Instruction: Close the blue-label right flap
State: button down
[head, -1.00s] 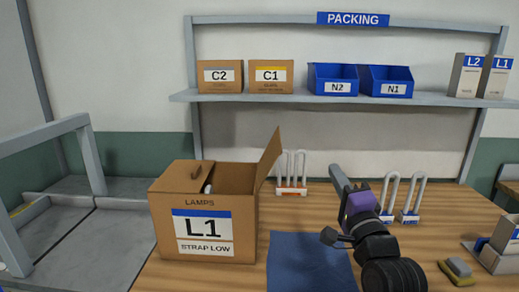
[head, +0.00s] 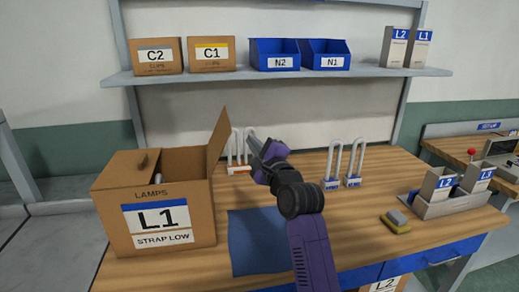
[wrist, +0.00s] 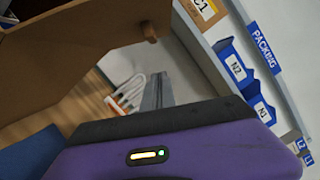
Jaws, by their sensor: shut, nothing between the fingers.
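The cardboard lamp box (head: 170,229) with the blue-striped L1 label stands at the left of the table in the head view. Its right flap (head: 218,138) stands up, tilted outward to the right. The box's left part of the top looks covered, with a dark gap beside it. My gripper (head: 254,143) is shut and empty, to the right of the raised flap at about its height. In the wrist view my shut fingers (wrist: 158,92) point past a brown cardboard panel (wrist: 75,45) with a short peg (wrist: 149,32). I cannot tell whether they touch.
A blue mat (head: 257,242) lies right of the box. White-looped racks (head: 333,172) stand behind, one partly hidden by my gripper. A yellow-grey block (head: 396,221) and a tray of small boxes (head: 450,205) are at the right. A shelf (head: 285,76) runs above.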

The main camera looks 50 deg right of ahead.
aim_at(221, 139)
jog(key=shift+w+a+r+p, duration=0.3)
jog(key=shift+w+a, duration=0.1)
jog(key=shift+w, duration=0.25)
jog(key=shift+w+a+r+p, duration=0.15)
jog(key=shift+w+a+r, duration=0.2)
jog(key=shift+w, duration=0.25)
jog(key=shift+w+a+r+p, duration=0.3)
jog(key=shift+w+a, duration=0.1)
jog(key=shift+w, duration=0.25)
